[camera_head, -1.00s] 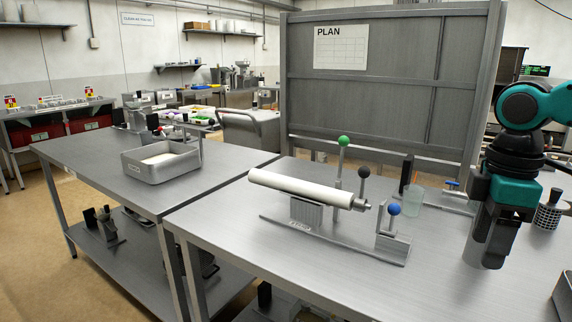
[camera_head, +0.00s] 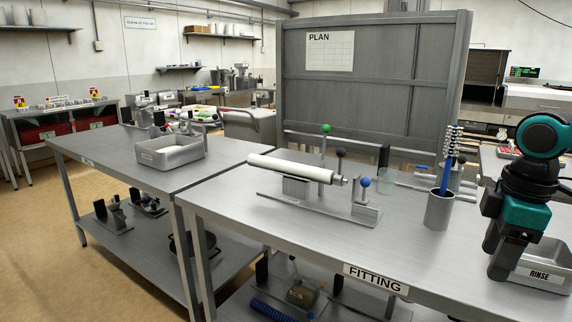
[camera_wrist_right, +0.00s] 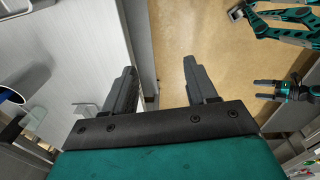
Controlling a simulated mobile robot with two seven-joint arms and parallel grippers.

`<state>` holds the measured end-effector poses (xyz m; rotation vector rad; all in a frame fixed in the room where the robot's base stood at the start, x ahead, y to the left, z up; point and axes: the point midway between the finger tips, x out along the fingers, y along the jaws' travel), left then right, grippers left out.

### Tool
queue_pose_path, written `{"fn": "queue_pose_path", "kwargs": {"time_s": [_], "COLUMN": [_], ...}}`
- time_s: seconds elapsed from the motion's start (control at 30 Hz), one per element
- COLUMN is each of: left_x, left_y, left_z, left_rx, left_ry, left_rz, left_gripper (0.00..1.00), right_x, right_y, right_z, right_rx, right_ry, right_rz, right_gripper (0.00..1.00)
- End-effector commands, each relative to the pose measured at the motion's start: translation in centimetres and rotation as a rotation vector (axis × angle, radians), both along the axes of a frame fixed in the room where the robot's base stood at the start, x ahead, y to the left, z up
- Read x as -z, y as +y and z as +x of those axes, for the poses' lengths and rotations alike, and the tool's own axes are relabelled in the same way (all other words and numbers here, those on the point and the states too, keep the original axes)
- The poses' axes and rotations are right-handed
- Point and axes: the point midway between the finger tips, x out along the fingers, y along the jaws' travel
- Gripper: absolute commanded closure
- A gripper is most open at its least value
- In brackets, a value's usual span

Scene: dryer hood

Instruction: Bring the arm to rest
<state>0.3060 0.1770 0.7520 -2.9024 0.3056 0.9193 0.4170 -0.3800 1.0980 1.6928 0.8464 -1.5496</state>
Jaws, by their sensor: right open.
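My right gripper (camera_head: 500,258) hangs pointing down at the right of the head view, in front of the metal tray marked RINSE (camera_head: 541,277) and overlapping it in the picture. In the right wrist view its two dark fingers (camera_wrist_right: 160,85) stand apart with nothing between them. One finger lies over the grey tabletop (camera_wrist_right: 85,60) in that view, the other over the tan floor.
The table marked FITTING (camera_head: 310,232) carries a white roller (camera_head: 290,168) on a stand, a clear cup (camera_head: 384,181) and a grey holder (camera_head: 439,212) with a brush. A PLAN board (camera_head: 370,90) stands behind. The middle front of the tabletop is bare.

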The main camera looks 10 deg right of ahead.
Motion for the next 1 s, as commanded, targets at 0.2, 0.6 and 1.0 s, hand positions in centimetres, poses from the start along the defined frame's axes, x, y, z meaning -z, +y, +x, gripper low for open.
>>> {"fn": "queue_pose_path", "kwargs": {"time_s": [0.2, 0.6, 1.0], "left_x": [-0.4, -0.6, -0.4], "left_y": [0.0, 0.1, 0.1], "left_z": [0.7, 1.0, 0.7], "left_rx": [-0.001, -0.002, -0.001], "left_ry": [-0.015, -0.023, -0.015], "left_rz": [0.000, 0.001, 0.000], "left_gripper": [0.07, 0.07, 0.07], "right_x": [6.6, 22.6, 34.3], "right_y": [-4.7, -7.2, 3.2], "right_z": [-0.4, -4.7, -9.8], "right_rx": [0.138, 0.385, 0.556], "right_ry": [-0.101, -0.303, -0.503], "right_rz": [0.045, 0.145, 0.314], "right_gripper": [0.43, 0.43, 0.43]}}
